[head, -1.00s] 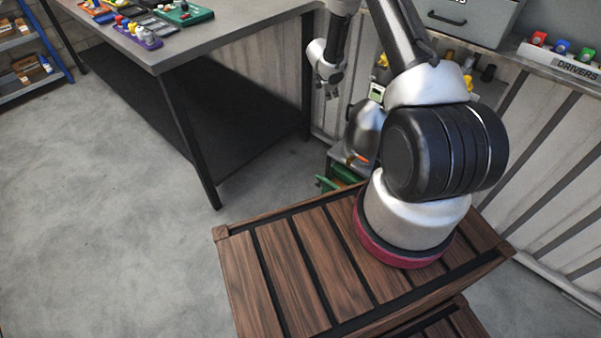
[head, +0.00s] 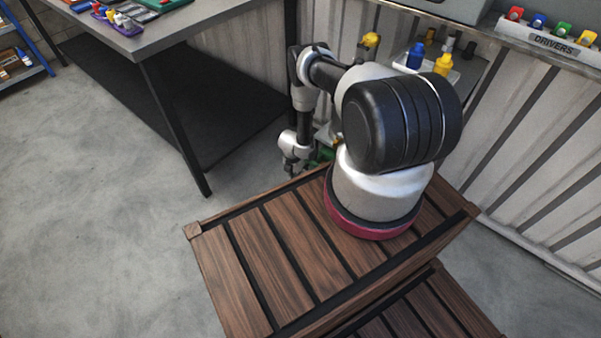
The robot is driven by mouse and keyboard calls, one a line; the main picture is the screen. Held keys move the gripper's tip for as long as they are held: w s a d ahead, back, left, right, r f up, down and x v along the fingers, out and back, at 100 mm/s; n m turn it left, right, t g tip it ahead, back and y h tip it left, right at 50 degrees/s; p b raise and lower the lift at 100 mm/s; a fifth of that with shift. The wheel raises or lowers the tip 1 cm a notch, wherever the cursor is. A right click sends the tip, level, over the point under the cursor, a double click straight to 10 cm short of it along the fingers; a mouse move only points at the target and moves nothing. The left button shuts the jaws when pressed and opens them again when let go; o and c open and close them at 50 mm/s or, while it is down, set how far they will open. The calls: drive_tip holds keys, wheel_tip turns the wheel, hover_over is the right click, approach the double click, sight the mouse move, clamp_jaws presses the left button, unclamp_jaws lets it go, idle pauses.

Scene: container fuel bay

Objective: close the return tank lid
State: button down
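My gripper (head: 290,171) hangs low at the left of my arm, beyond the far edge of the wooden slatted deck. It is small and dark here, and I cannot tell whether its fingers are open or shut. A green object (head: 323,156) shows in part just right of my gripper, largely hidden behind my arm. I cannot tell whether it belongs to the return tank. No lid can be made out, so I cannot see whether one is open or shut.
A grey workbench (head: 160,42) with trays and tools stands at the upper left. A pale tray with blue and yellow bottles (head: 443,65) is at the corrugated wall. A DRIVERS rack (head: 553,43) holds coloured items at the upper right. Concrete floor (head: 110,220) is clear at left.

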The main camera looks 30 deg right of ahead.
drive_tip(key=shift+w+d+f, duration=0.2)
drive_tip(key=shift+w+d, duration=0.05)
drive_tip(key=shift+d, duration=0.35)
drive_tip(key=shift+w+d+f, duration=0.2)
drive_tip(key=shift+w+d, duration=0.05)
drive_tip(key=shift+d, duration=0.4)
drive_tip(key=shift+w+d+f, duration=0.2)
drive_tip(key=shift+w+d, duration=0.05)
drive_tip(key=shift+d, duration=0.35)
drive_tip(key=shift+r, duration=0.1)
